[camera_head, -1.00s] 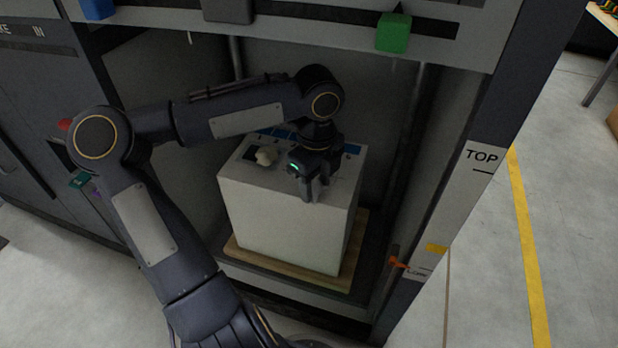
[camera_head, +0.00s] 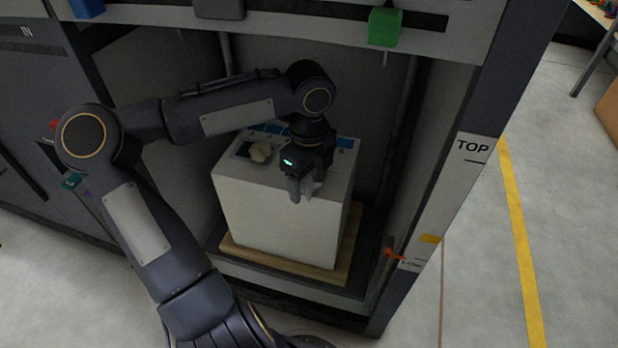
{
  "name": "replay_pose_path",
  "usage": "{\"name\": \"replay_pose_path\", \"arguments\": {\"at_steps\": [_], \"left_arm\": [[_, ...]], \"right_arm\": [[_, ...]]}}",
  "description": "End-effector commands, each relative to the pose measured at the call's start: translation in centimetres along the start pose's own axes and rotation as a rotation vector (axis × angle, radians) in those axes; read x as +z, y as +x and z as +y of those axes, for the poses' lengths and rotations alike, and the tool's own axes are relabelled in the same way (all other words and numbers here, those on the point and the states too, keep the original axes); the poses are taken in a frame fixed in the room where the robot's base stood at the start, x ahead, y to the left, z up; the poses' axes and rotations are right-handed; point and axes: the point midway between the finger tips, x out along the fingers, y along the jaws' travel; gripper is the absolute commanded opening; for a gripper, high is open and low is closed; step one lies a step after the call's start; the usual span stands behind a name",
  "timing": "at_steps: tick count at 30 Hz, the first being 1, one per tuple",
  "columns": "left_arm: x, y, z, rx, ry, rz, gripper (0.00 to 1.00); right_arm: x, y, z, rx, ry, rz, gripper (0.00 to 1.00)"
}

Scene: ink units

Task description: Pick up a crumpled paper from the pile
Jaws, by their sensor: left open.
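The pile is a tall white block of paper (camera_head: 262,215) inside the open bay of the dark machine. A pale crumpled paper (camera_head: 260,152) lies on its top, toward the left and back, on a dark patch. My left gripper (camera_head: 304,193) is over the front right part of the pile's top, fingers pointing down, to the right of that crumpled paper and apart from it. It is open. A pale patch shows between its fingers; I cannot tell whether it is another crumpled paper or the pile's top. My right gripper is not in view.
The pile stands on a wooden board (camera_head: 338,262). A crossbar with a green block (camera_head: 384,27) runs above.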

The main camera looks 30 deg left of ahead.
Motion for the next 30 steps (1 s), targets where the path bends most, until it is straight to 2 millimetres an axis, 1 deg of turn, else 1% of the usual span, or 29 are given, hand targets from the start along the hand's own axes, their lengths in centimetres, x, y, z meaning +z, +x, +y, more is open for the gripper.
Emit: {"name": "replay_pose_path", "arguments": {"at_steps": [5, 12, 14, 17, 24, 27, 30], "left_arm": [[0.1, -2.3, 0.0, -0.001, -0.003, -0.002, 0.68], [0.0, -6.5, 0.0, -0.001, -0.003, -0.002, 0.68], [0.1, -7.2, 0.0, -0.001, -0.002, -0.002, 0.68], [0.0, -7.7, 0.0, 0.0, -0.001, -0.001, 0.68], [0.0, -7.6, 0.0, 0.0, 0.0, 0.0, 0.68], [-0.2, -7.5, 0.1, 0.004, -0.002, -0.005, 0.68], [-1.2, -7.0, 0.4, 0.024, -0.022, -0.03, 0.68]], "right_arm": [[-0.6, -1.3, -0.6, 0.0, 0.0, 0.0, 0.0], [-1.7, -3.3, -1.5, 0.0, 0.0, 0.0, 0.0], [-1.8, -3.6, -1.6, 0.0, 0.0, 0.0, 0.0], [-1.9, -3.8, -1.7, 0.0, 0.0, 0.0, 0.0], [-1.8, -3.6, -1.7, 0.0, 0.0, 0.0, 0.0], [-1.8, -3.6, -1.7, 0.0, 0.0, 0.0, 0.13], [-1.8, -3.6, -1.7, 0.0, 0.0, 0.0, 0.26]]}}
